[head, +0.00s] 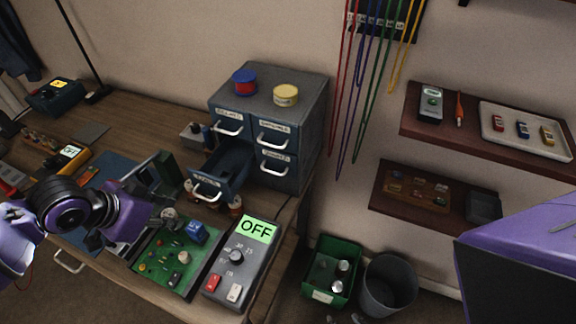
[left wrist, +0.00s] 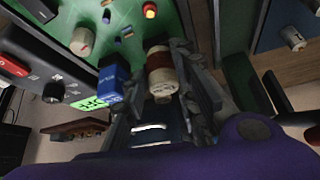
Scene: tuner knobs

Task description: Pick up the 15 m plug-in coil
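In the left wrist view a cream plug-in coil (left wrist: 162,76) with a dark reddish-brown winding lies between the two dark fingers of my left gripper (left wrist: 166,68). I cannot read a 15 m marking on it. The fingers stand along both sides of the coil; whether they press on it is not clear. My right gripper is not in view.
A blue block (head: 195,232) stands on the board; it shows close beside the fingers in the left wrist view (left wrist: 112,82). A grey box with an OFF display (head: 256,229) is right of the board. Behind, a drawer of the cabinet (head: 300,88) is pulled open (head: 215,178).

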